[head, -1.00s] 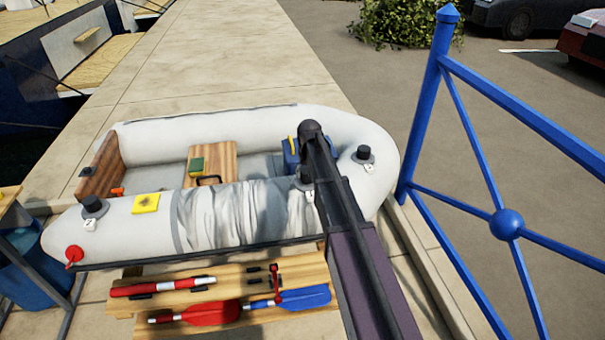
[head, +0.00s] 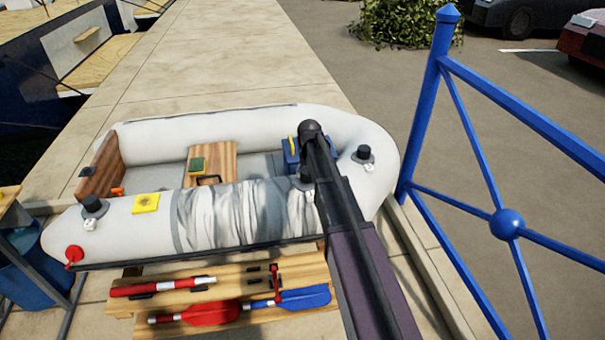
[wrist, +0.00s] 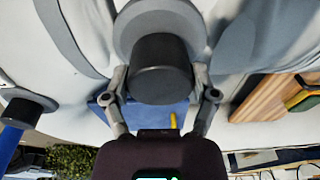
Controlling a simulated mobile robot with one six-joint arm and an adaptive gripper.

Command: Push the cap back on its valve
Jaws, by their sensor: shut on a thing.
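The black cap (wrist: 160,70) is a short dark cylinder in the middle of the wrist view. My gripper (wrist: 160,84) is shut on it, one finger on each side. The round grey valve base (wrist: 133,35) shows just behind the cap on the pale dinghy tube. The cap appears lined up with the base; I cannot tell whether it is seated or a small gap is left. In the head view the cap (head: 305,178) is partly hidden by my arm, and my gripper is hidden there.
The grey inflatable dinghy (head: 240,121) has a wrinkled front tube. Other black-capped valves stand at its right (head: 364,153) and left (head: 94,205). A blue box (head: 291,155) is inside it. Paddles (head: 210,312) lie on planks in front. A blue railing (head: 425,110) stands at right.

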